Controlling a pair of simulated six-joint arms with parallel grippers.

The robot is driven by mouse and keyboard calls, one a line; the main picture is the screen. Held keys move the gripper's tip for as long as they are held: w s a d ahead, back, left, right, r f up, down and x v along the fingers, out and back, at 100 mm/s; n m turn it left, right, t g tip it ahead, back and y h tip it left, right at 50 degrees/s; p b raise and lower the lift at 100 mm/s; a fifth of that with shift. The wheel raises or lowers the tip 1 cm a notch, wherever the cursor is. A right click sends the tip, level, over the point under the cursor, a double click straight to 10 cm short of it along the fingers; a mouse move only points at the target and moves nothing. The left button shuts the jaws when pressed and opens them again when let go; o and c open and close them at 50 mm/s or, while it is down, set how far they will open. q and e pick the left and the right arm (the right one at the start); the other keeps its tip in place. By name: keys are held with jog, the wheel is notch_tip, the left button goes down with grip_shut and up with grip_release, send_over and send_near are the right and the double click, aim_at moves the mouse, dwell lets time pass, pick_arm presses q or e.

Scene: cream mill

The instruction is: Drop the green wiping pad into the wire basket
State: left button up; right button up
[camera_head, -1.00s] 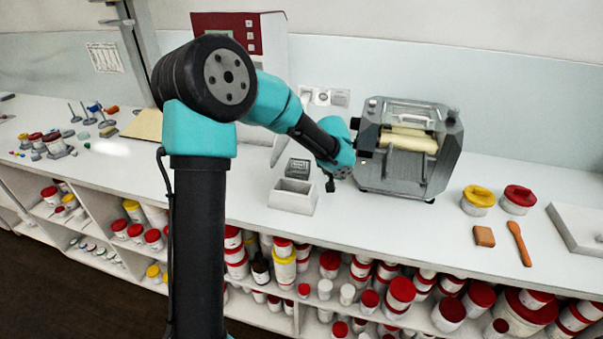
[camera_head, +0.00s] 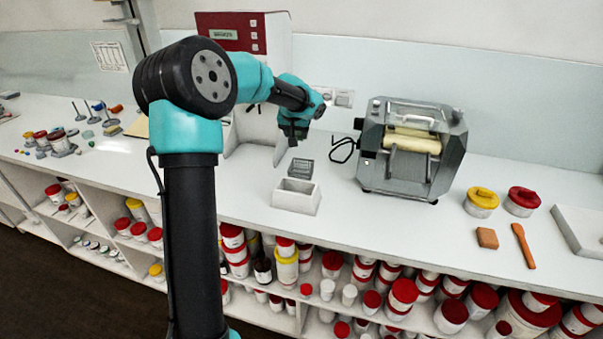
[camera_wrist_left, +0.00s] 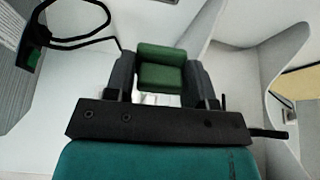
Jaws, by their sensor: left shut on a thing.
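The green wiping pad (camera_wrist_left: 160,68) shows in the left wrist view, clamped between the two dark fingers of my left gripper (camera_wrist_left: 162,80). In the head view my left gripper (camera_head: 293,136) points down above the bench, and the pad cannot be made out there. A small dark grey gridded container (camera_head: 300,168), which looks like the wire basket, sits on the bench below the gripper and slightly nearer the camera. The pad is held up, apart from it. My right gripper is not in view.
An open white box (camera_head: 296,197) stands directly in front of the gridded container. The grey roller mill (camera_head: 413,150) is to the right, with a black cable (camera_head: 343,150) at its left side. A red-and-white machine (camera_head: 262,42) stands behind my arm.

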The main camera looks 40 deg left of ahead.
pick_arm(q)
jog(key=shift+f, duration=0.15)
jog(key=shift+f, duration=2.9)
jog(key=o, duration=0.9)
jog(key=v, duration=1.7)
jog(key=shift+s+d+r, duration=0.1)
jog(key=shift+r, duration=0.05)
